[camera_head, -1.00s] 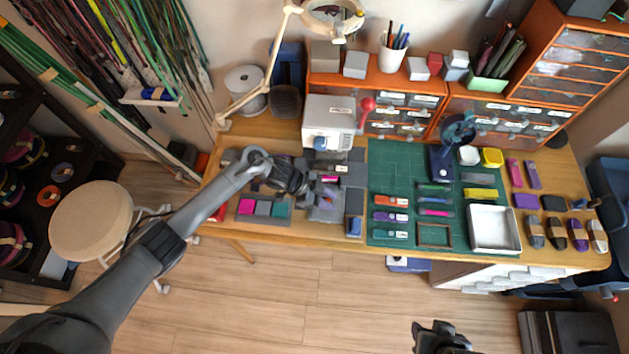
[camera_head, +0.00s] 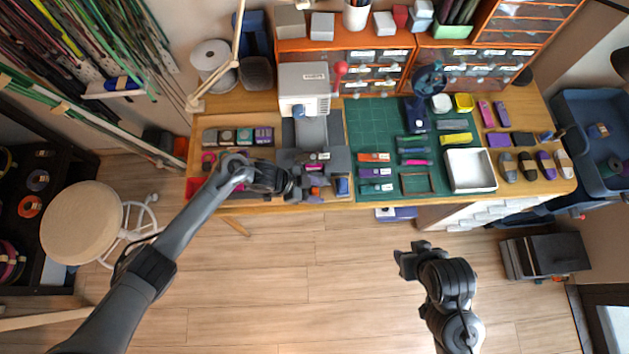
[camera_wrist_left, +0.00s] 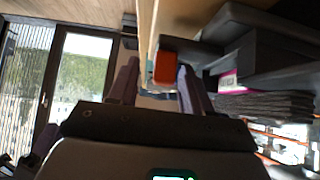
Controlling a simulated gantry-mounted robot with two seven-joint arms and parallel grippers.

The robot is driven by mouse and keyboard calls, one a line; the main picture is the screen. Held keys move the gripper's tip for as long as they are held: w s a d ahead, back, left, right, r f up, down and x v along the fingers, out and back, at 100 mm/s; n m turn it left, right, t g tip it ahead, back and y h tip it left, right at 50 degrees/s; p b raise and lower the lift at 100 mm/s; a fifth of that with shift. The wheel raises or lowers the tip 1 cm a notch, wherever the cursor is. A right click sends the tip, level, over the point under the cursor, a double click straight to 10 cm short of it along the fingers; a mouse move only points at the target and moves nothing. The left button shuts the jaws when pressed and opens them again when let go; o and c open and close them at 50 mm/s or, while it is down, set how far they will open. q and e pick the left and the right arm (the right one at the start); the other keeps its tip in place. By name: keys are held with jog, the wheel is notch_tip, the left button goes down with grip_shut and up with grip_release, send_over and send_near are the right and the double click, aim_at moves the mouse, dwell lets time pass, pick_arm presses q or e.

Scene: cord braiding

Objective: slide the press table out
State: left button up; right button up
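The press (camera_head: 304,88) is a pale box with a red lever (camera_head: 340,68) at the back of the desk. A light grey bed (camera_head: 312,132) shows in front of it. The dark grey press table (camera_head: 338,160) lies forward of this bed, near the desk's front edge, with a pink-marked piece on it. My left gripper (camera_head: 292,186) is at the table's front left; its contact with the table is unclear. In the left wrist view its fingers (camera_wrist_left: 158,88) are apart, with an orange block (camera_wrist_left: 165,68) seen between them. My right gripper (camera_head: 410,260) hangs over the floor, away from the desk.
A green cutting mat (camera_head: 375,125) with small tools and a white tray (camera_head: 490,170) lie right of the press table. Orange drawer units (camera_head: 380,62) stand behind. A round stool (camera_head: 82,222) is at left. The floor in front is clear.

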pick_arm(q)
jog(key=shift+w+r, duration=0.1)
jog(key=shift+a+r, duration=0.15)
jog(key=shift+a, duration=0.05)
jog(key=p+v, duration=0.1)
jog(key=v, duration=0.9)
jog(key=shift+p, duration=0.3)
